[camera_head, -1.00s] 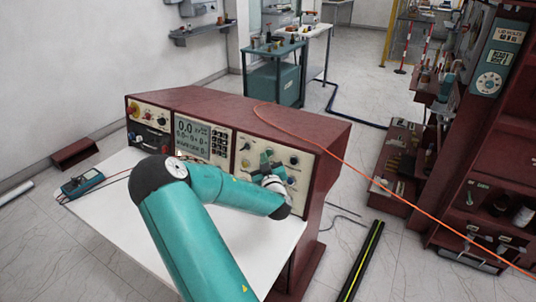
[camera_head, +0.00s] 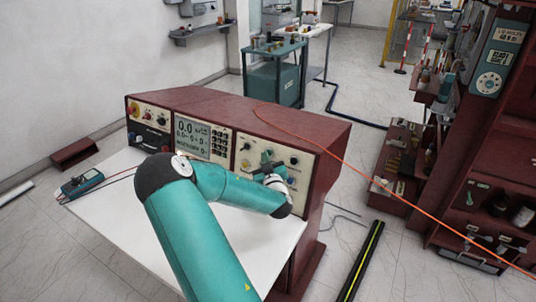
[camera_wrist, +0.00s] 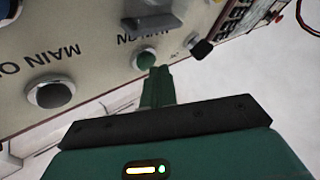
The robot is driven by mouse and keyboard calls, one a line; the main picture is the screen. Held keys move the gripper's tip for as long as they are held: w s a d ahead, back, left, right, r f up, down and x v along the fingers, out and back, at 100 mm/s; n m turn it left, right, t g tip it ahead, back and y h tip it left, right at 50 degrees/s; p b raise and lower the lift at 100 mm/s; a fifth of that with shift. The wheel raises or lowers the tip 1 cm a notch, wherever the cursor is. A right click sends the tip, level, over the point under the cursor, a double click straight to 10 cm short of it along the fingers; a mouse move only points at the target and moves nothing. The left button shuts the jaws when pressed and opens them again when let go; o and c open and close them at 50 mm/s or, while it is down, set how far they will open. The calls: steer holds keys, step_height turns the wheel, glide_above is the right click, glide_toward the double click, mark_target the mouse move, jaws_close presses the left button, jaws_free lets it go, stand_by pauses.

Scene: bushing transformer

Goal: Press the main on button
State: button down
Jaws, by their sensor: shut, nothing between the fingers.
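The wrist view shows the control panel upside down. A green button (camera_wrist: 145,59) in a light ring has a label beside it that is partly hidden and reads like MAIN ON. A dark button (camera_wrist: 50,93) in a grey ring is further left, by a cut-off label starting MAIN O. My gripper (camera_wrist: 160,72) is shut and empty, its fingertips right at the lower right edge of the green button. I cannot tell if they touch it. In the head view my gripper (camera_head: 266,160) is at the right section of the red console (camera_head: 320,135), covering part of its face.
A dark knob (camera_wrist: 201,49) and a grey handle (camera_wrist: 155,20) stick out near the green button. A white table top (camera_head: 110,235) lies before the console, with a teal meter (camera_head: 82,183) at its left. An orange cable (camera_head: 400,199) runs across the right.

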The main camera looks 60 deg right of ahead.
steer(key=shift+d+f, duration=0.1)
steer(key=shift+d, duration=0.35)
stand_by(0.7)
steer(key=shift+a+r, duration=0.2)
steer(key=shift+a, duration=0.65)
steer(key=shift+a, duration=0.15)
steer(key=a, duration=0.3)
steer(key=a+r, duration=0.1)
steer(key=shift+s+a+r, duration=0.1)
steer(key=shift+s+a, duration=0.15)
steer(key=shift+a, duration=0.05)
stand_by(1.4)
